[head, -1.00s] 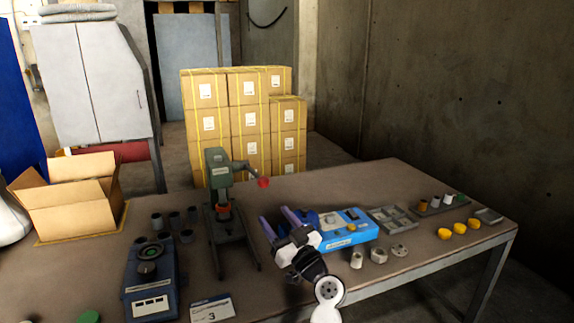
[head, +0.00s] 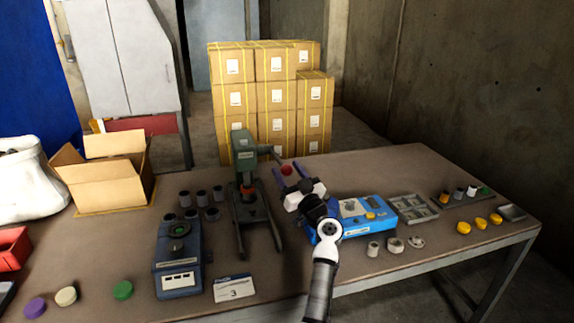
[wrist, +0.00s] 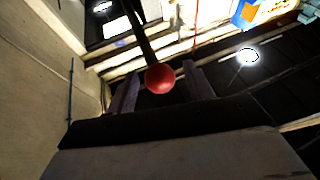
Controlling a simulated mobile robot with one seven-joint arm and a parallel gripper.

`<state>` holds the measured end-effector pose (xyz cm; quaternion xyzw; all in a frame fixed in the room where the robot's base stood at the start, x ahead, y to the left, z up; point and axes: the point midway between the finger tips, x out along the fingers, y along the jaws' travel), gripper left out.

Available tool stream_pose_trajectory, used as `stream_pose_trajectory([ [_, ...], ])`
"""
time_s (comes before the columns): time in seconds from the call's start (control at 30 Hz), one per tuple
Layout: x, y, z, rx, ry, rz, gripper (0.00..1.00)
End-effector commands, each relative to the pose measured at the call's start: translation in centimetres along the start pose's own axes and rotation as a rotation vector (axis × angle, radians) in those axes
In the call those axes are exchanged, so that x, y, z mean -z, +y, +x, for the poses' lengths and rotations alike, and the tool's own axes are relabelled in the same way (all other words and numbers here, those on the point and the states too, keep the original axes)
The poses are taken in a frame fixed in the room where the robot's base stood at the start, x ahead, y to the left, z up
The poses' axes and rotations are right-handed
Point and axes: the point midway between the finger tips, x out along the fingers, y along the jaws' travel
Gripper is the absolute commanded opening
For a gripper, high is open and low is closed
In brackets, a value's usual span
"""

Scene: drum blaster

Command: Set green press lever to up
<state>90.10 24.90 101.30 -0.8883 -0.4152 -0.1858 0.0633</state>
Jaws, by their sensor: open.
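The green press (head: 244,160) stands upright on the table. Its dark lever slopes from the head down to the right and ends in a red ball knob (head: 286,170). My gripper (head: 287,168) is open, with its two purple fingers pointing at the knob, one on each side of it in the head view. In the wrist view the red knob (wrist: 160,78) shows between the two fingers (wrist: 161,84), near their tips, with a gap on both sides. The dark lever rod (wrist: 146,40) runs up from it.
A blue device (head: 352,218) lies right of my arm, with a grey tray (head: 413,208) beyond it. A dark blue unit (head: 178,262) and a card marked 3 (head: 234,288) are left of and before the press. Stacked boxes (head: 270,95) stand behind the table.

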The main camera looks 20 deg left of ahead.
Motion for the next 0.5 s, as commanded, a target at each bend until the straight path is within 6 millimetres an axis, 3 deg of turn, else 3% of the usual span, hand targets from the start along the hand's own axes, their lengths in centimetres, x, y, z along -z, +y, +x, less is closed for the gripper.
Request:
stream_pose_trajectory([
  [0.4,-0.04,-0.01,0.98,-0.001,0.000,0.000,0.52],
  [0.5,-0.03,-0.01,0.97,-0.001,0.000,0.000,0.40],
])
